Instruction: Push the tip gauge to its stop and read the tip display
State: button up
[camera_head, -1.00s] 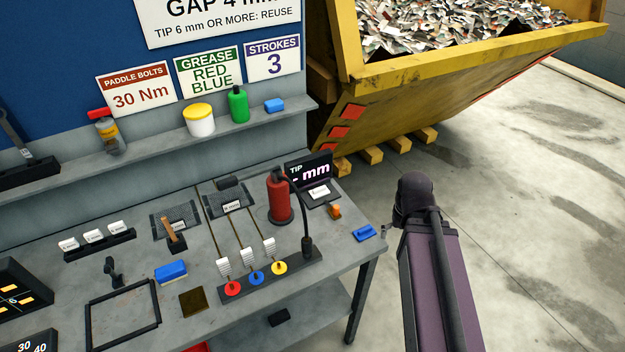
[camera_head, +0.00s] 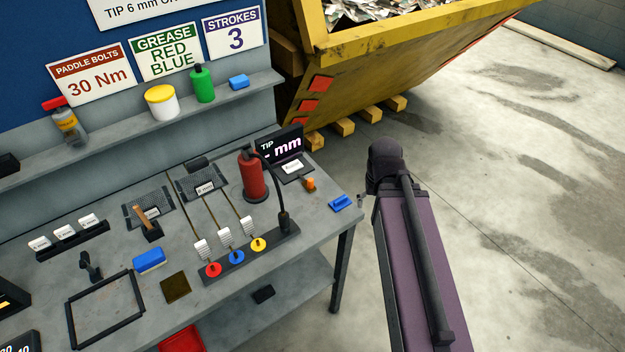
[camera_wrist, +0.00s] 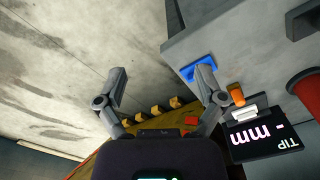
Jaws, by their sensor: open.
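The tip display (camera_head: 283,146) stands at the back right of the bench and reads "TIP - mm". It also shows upside down in the wrist view (camera_wrist: 264,136). In front of it is a small dark fixture with a white label (camera_head: 293,167) and an orange knob (camera_head: 310,184); the knob also shows in the wrist view (camera_wrist: 237,95). I cannot tell for sure which part is the tip gauge. My gripper (camera_wrist: 160,84) is open and empty, beyond the bench's right edge. Its right finger overlaps a blue piece (camera_wrist: 196,69) in the wrist view; contact cannot be told.
The blue piece (camera_head: 340,202) lies at the bench's right edge. A red cylinder (camera_head: 254,178) with a dark hose stands left of the display. Several levers with coloured knobs (camera_head: 237,256) are in front. A yellow skip (camera_head: 390,55) stands behind; the floor at right is clear.

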jog(key=shift+f+b, duration=0.6)
jog(key=shift+f, duration=0.1)
jog(key=c, duration=0.7)
notch_tip(320, 180, down, 4)
jog(key=b, duration=0.4)
jog(key=shift+f, duration=0.25)
grip_shut()
jog(key=shift+a+r, duration=0.1)
